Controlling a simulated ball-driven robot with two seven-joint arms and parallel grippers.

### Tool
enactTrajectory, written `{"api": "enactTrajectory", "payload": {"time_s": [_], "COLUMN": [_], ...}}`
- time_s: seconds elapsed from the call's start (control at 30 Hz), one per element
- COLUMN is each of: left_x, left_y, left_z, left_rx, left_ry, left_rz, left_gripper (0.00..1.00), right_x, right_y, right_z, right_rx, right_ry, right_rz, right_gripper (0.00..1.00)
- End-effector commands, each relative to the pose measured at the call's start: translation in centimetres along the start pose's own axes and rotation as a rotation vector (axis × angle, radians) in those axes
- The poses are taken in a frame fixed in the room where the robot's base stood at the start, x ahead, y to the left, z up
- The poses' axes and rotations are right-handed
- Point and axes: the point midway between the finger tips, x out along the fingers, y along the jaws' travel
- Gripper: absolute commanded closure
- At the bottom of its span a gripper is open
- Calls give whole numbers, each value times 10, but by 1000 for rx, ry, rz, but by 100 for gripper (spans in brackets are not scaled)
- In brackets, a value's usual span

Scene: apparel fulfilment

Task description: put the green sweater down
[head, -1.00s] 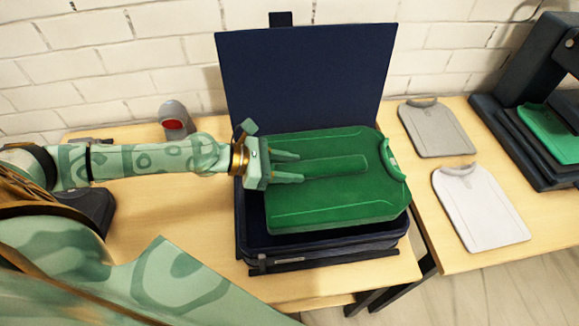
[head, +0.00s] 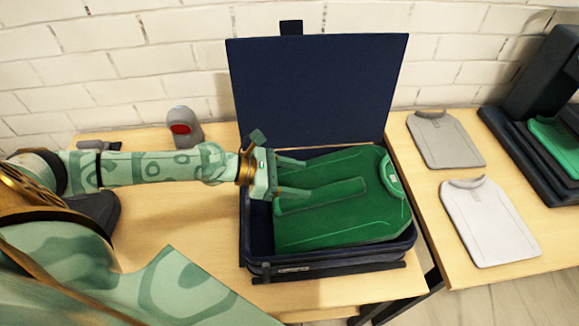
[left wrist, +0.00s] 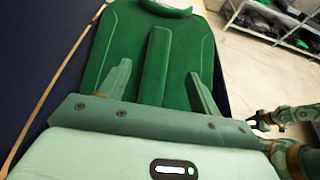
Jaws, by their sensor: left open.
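In the left wrist view the fingers (left wrist: 160,85) stand apart on either side of a raised strip on the sweater (left wrist: 110,50). A right-arm gripper (left wrist: 262,122) shows small at the right edge of the left wrist view; its jaws are too small to judge.
The box lid (head: 315,90) stands upright at the back. A grey folded shirt (head: 447,140) and a white one (head: 490,220) lie on the right table, beside a dark stand (head: 545,165) with another green garment (head: 560,145).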

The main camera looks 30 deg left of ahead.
Motion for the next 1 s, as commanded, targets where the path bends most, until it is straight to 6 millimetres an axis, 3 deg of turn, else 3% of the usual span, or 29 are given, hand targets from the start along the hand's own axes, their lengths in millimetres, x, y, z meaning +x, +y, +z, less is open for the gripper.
{"api": "enactTrajectory", "payload": {"time_s": [0.1, 0.17, 0.43, 0.7, 1.0], "left_x": [-6, -13, -64, -104, -124], "left_y": [0, 0, -1, -1, 0], "left_z": [13, 9, 7, 13, 11], "left_rx": [4, -1, -3, -4, 0], "left_ry": [-1, 3, 6, 2, 0], "left_rz": [1, 2, -1, -1, 0], "left_gripper": [37, 37, 37, 37, 37], "right_x": [-10, -6, 1, -16, -25], "right_y": [2, 1, 2, 3, 4], "right_z": [-2, -1, 1, -3, -6], "right_rx": [0, 0, -1, -1, -1], "right_ry": [4, 3, -1, 6, 10], "right_rz": [2, 2, 2, 5, 6], "right_gripper": [64, 64, 64, 64, 64]}}
